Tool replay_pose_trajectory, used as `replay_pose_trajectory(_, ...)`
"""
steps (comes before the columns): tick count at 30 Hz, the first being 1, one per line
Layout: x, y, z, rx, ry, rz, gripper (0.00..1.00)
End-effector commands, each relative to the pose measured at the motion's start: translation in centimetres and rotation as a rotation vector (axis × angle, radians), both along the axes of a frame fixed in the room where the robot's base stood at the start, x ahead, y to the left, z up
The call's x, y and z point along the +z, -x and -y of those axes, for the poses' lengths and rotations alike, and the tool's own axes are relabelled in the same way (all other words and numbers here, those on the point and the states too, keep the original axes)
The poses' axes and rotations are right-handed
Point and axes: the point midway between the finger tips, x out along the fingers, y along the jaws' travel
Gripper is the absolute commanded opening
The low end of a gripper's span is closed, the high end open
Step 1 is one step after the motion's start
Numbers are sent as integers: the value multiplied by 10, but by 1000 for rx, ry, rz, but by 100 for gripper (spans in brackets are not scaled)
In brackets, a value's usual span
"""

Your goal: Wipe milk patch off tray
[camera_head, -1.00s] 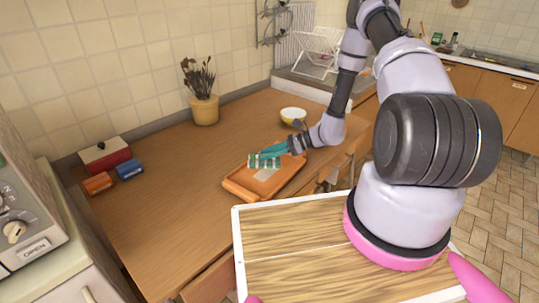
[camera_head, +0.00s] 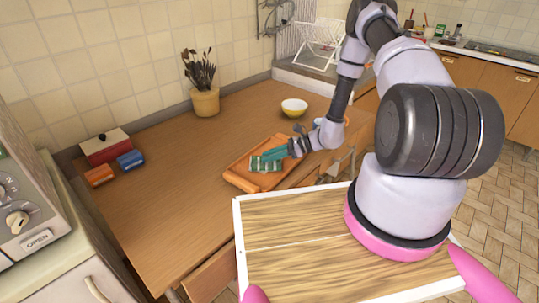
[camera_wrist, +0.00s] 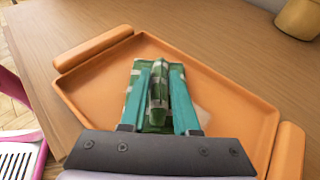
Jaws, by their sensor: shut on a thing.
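The orange tray (camera_head: 243,181) lies on the wooden counter, and its two raised handles show in the wrist view (camera_wrist: 95,92). My gripper (camera_head: 268,158), with teal fingers, is over the middle of the tray. It is shut on a green and white checked cloth (camera_wrist: 141,72), pinched up between the fingers (camera_wrist: 158,82). The cloth's lower part appears to rest on the tray floor. A pale milk patch (camera_wrist: 203,116) shows just right of the fingers in the wrist view; the rest of it is hidden under cloth and gripper.
A yellow and white bowl (camera_head: 294,108) stands behind the tray. A plant pot (camera_head: 205,102) is by the wall. A red box with a white lid (camera_head: 105,147), an orange box (camera_head: 99,176) and a blue box (camera_head: 131,160) are at left. The counter left of the tray is clear.

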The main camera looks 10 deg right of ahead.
Motion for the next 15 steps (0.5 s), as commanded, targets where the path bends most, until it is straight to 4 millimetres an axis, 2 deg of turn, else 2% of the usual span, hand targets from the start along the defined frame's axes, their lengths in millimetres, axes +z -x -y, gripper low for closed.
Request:
replay_pose_trajectory(9, -10, 0, 0, -1, 0, 1, 0)
replay_pose_trajectory(15, -9, -4, 4, -1, 0, 1, 0)
